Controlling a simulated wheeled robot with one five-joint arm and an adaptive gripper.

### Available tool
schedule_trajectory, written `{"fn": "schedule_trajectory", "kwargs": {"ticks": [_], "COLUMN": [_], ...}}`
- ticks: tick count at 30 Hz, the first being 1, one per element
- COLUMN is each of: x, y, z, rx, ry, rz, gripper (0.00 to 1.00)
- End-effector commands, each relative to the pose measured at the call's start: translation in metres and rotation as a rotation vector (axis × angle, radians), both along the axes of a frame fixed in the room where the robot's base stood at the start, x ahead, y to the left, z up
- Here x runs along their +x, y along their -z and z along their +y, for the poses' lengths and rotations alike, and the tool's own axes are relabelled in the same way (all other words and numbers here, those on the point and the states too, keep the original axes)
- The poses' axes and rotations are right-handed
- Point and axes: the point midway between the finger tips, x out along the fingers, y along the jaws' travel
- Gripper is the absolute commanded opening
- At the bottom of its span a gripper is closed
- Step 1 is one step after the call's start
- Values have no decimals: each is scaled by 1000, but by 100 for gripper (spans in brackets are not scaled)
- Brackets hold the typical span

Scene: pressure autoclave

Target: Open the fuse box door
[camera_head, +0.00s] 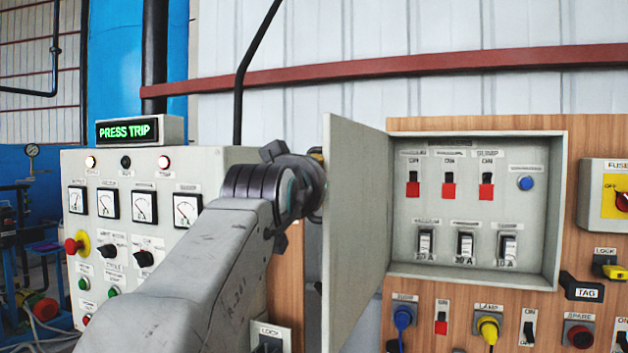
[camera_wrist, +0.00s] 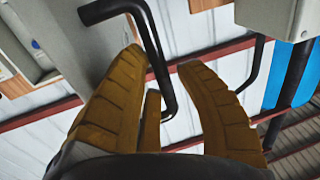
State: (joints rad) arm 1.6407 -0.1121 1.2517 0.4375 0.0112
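The fuse box door (camera_head: 355,235) is a pale grey panel, swung wide open to the left and standing out from the fuse box (camera_head: 480,270). Inside the box show red switches, grey fuses and a blue button. My gripper (camera_head: 317,153) is at the outer face of the door, near its free edge; its fingers are mostly hidden there. In the wrist view, the brown fingers of my gripper (camera_wrist: 163,65) are spread apart. The black bent door handle (camera_wrist: 152,42) runs between and beyond their tips. The door's grey face (camera_wrist: 85,50) shows at the left; contact with the handle cannot be told.
A grey control panel (camera_head: 130,265) with gauges and buttons stands at the left, under a lit PRESS TRIP display (camera_head: 127,131). A wooden board (camera_head: 470,308) carries the fuse box, with plugs, switches and a black tag (camera_head: 582,290) around it.

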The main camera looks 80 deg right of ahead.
Motion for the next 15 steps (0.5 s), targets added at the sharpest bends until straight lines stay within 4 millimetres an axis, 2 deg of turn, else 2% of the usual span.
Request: {"fn": "schedule_trajectory", "kwargs": {"ticks": [1,10,15], "x": [0,-1,1], "y": [-5,-7,-7], "z": [1,4,20], "rx": [-13,-17,-18], "ry": [-1,2,1], "rz": [9,8,7], "gripper": [33,33,33]}}
